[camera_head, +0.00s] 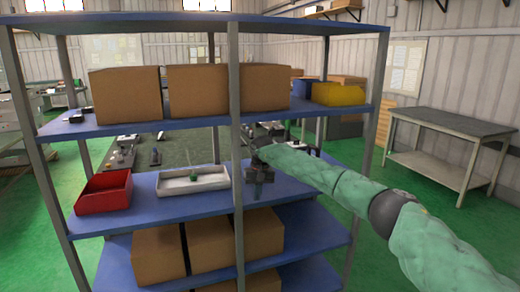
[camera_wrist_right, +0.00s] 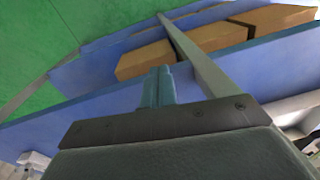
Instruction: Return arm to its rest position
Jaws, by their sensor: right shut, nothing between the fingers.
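My right arm comes in from the right in the head view and reaches toward the shelf rack. My right gripper (camera_head: 258,190) hangs just above the middle blue shelf (camera_head: 210,207), close to the grey front post (camera_head: 236,130). In the right wrist view its blue-green fingers (camera_wrist_right: 158,75) are together with nothing between them. The grey post (camera_wrist_right: 205,70) shows there right beside the fingers; whether they touch cannot be told. My left gripper is not in view.
A white tray (camera_head: 163,187) with a small green item (camera_head: 194,178) and a red bin (camera_head: 82,207) sit left of the gripper. Cardboard boxes (camera_head: 198,88) and a yellow bin (camera_head: 338,95) fill the top shelf. A grey table (camera_head: 440,122) stands at right, with open green floor.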

